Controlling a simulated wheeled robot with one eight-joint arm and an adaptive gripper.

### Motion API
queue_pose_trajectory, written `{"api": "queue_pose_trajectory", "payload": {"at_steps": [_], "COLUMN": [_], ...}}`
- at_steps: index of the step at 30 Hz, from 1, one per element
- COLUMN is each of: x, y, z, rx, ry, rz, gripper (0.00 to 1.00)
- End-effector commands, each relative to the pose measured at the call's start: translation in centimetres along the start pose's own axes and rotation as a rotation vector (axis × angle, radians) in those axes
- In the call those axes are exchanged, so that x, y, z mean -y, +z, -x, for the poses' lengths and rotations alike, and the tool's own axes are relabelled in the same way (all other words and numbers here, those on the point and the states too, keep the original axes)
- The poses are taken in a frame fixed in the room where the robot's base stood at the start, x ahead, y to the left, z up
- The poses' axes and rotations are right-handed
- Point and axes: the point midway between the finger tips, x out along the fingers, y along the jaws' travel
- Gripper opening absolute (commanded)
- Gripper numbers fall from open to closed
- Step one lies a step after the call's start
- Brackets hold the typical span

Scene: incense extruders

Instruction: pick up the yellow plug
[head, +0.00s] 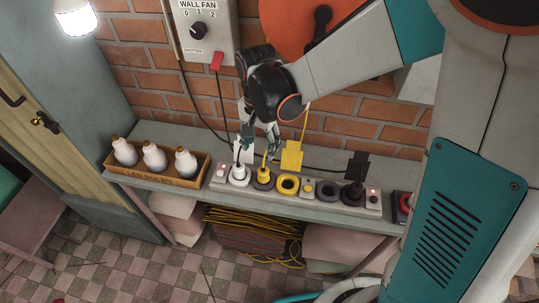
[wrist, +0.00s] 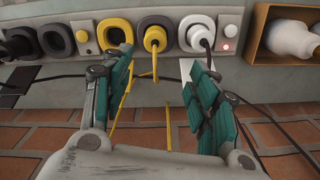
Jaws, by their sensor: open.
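The yellow plug (head: 263,170) sits in a dark grey round socket on the grey power strip (head: 221,183). In the wrist view the yellow plug (wrist: 155,40) is at top centre, with its cord running down between the fingers. My gripper (head: 257,140) is above the strip, over the plug, fingers pointing down. In the wrist view my gripper (wrist: 158,68) is open, with one finger on each side of the yellow cord. The fingers appear apart from the plug body. An empty yellow socket (head: 287,184) is just right of the plug in the head view.
A white plug (head: 238,171) sits close left of the yellow one. A black plug (head: 351,190) is further right. A yellow tag (head: 291,156) stands behind the strip. The brick wall (head: 350,128) is close behind.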

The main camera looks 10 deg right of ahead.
Motion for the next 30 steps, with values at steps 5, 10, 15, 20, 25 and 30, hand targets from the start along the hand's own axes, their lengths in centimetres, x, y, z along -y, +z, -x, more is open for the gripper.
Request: {"api": "queue_pose_trajectory", "payload": {"at_steps": [5,10,15,20,25,30], "x": [0.0,-0.1,-0.1,-0.2,-0.8,-0.8], "y": [0.0,0.0,0.0,0.1,0.3,0.3], "z": [-3.7,-6.6,-7.8,-8.5,-10.8,-12.9], "rx": [0.000,0.000,0.000,0.000,0.000,0.000], "ry": [0.000,0.000,0.000,0.000,0.000,0.000], "rz": [-0.001,0.000,0.001,0.001,0.001,0.002], "gripper": [0.54,0.54,0.54,0.54,0.54,0.54]}}
